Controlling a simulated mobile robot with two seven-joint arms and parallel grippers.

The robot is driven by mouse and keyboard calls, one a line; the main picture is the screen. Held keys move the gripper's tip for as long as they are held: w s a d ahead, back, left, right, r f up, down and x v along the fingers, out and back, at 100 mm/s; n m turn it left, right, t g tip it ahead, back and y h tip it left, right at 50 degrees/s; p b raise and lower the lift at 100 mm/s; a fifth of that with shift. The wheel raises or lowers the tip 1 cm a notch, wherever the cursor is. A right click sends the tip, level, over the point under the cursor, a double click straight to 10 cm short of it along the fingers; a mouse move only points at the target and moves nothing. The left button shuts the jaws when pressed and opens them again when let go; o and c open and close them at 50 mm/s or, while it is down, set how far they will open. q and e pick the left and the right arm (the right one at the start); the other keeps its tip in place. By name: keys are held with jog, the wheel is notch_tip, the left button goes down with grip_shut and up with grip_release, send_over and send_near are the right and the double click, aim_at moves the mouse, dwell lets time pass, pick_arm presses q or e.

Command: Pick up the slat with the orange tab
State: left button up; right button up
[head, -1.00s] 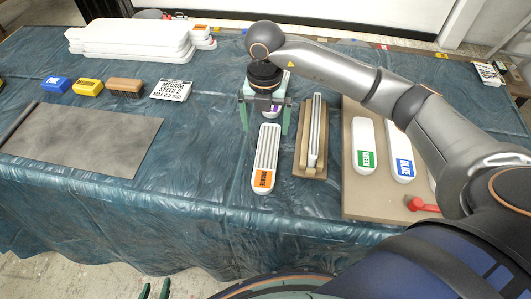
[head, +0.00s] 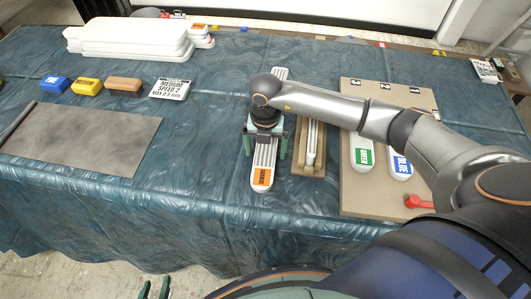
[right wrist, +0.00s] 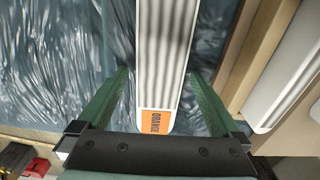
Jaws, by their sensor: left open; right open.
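The slat with the orange tab (head: 262,178) is white and ribbed and lies on the blue-green table cover. Its tab end points toward the front edge. My right gripper (head: 265,148) is open above it, one finger on each side. In the right wrist view the slat (right wrist: 162,60) runs between the open fingers (right wrist: 160,80), with gaps on both sides. The tab reads "ORANGE". My left gripper (head: 155,288) shows only as two spread green fingertips at the bottom edge, away from the table top.
A wooden holder (head: 308,168) with a ribbed slat stands close to the right. A tan board (head: 372,205) carries green- and blue-tabbed slats and a red-handled item (head: 417,201). Another white slat end (head: 280,73) lies behind my right gripper. A grey mat (head: 80,138) lies left.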

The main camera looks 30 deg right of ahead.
jog(key=shift+c, duration=0.2)
jog(key=c, duration=1.4)
jog(key=shift+r, duration=0.15)
jog(key=shift+c, duration=0.2)
jog(key=shift+w+r, duration=0.1)
jog(key=shift+r, duration=0.15)
notch_tip(320, 180, up, 2)
jog(key=shift+r, duration=0.1)
jog(key=a+r, duration=0.1)
jog(key=s+a+r, duration=0.1)
jog(key=r, duration=0.1)
jog(key=a+r, duration=0.2)
jog(key=shift+s, duration=0.35)
jog(key=s+a+r, duration=0.4)
jog(key=a+r, duration=0.1)
jog(key=a, duration=0.3)
jog(key=shift+s+a+b, duration=0.25)
jog(key=shift+a+b, duration=0.1)
jog(key=shift+b, duration=0.1)
